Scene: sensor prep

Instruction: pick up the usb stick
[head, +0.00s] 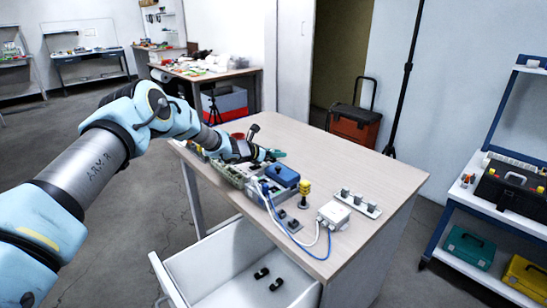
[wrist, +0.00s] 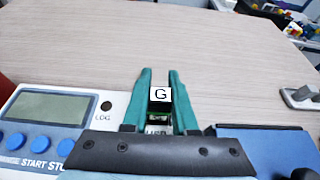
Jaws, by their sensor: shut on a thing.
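My gripper (wrist: 160,82) has teal fingers, and they are closed on the usb stick (wrist: 160,95). The stick shows a white face marked "G" with a green part below it, between the fingers. A grey device (wrist: 88,103) with a display, blue buttons and "LOG" and "START" labels lies below and left of the fingers. "USB" lettering shows just under the stick. I cannot tell whether the stick is still in a port. In the head view my gripper (head: 273,154) is low over the table (head: 335,160), and the stick is too small to make out.
A blue box (head: 283,175), a yellow-topped post (head: 304,192), a white box (head: 333,214) with cables and a socket strip (head: 358,203) stand right of my gripper. A drawer (head: 205,290) is open in front. The table's far right is clear.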

